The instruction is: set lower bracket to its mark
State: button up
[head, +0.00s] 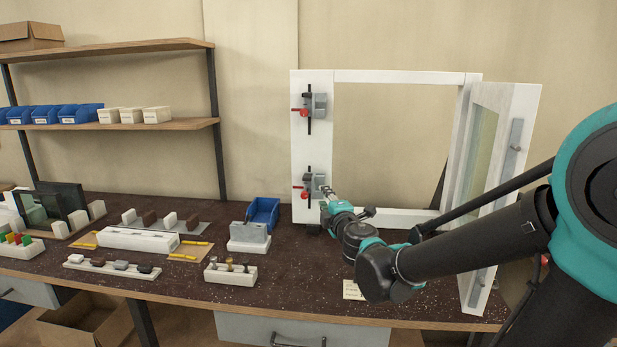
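The lower bracket (317,183) is a grey clamp piece with a red lever on the left post of the white frame (299,150). It sits on a short dark vertical strip. The upper bracket (318,105), of the same look, sits higher on the same post. My gripper (325,191) is at the lower bracket's lower right side, close to it or touching it; I cannot tell which. Its fingers are too small to show whether they are open or shut. I cannot make out a mark beside the lower bracket.
The frame's glazed sash (498,150) stands swung open at right, near my arm. A blue bin (263,213) and a grey block on a white base (249,237) stand left of the frame. Trays of parts fill the bench's left side. The front middle is mostly clear.

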aim_at(308, 180)
jog(key=shift+n+y, duration=0.3)
jog(key=x, duration=1.7)
jog(key=shift+w+a, duration=0.25)
jog(key=shift+a, duration=0.2)
grip_shut()
